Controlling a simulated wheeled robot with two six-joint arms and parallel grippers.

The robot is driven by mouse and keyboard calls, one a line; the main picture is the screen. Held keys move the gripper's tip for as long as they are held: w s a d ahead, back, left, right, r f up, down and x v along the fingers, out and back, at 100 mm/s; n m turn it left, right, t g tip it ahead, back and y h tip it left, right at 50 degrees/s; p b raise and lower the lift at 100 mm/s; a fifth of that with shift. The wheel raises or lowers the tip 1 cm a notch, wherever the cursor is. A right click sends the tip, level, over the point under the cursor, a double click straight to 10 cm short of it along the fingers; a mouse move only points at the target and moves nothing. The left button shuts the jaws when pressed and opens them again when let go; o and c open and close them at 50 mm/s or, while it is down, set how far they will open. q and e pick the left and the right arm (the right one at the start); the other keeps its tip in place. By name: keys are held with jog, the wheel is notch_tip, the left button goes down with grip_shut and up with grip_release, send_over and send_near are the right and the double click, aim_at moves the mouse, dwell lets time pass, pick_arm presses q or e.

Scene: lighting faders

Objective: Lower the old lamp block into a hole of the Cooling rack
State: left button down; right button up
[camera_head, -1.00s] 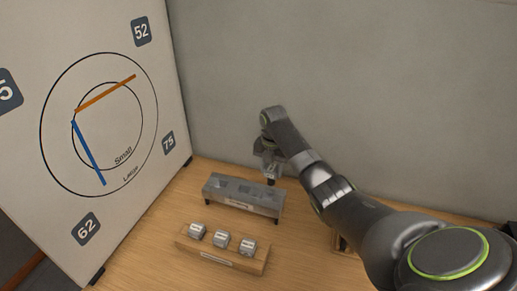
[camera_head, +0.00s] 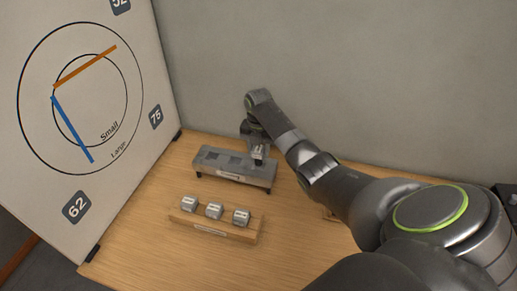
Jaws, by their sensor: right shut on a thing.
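The Cooling rack (camera_head: 222,168) is the grey block on short dark legs at the back of the table, with dark holes in its top and a label on its front. My right gripper (camera_head: 258,158) is at the right end of the rack, pointing down. It is shut on the old lamp block, which is small and mostly hidden by the fingers. I cannot tell whether the block is in a hole or just above it. My left gripper is not in view.
A wooden holder (camera_head: 244,236) with three grey lamp blocks (camera_head: 214,210) stands in front of the rack. A tall white board (camera_head: 70,150) with a dial stands at the left. A grey wall is behind. The table (camera_head: 150,240) is clear front left.

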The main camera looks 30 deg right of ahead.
aim_at(258, 159)
jog(key=shift+r, duration=0.1)
jog(key=shift+f, duration=0.4)
dwell(0.7)
jog(key=shift+a+f, duration=0.1)
jog(key=shift+f, duration=0.05)
jog(key=shift+f+b, duration=0.3)
jog(key=shift+f, duration=0.5)
jog(key=shift+f, duration=0.1)
dwell(0.3)
jog(key=shift+f+b, duration=0.6)
jog(key=shift+f, duration=0.2)
jog(key=shift+f, duration=0.3)
dwell(0.3)
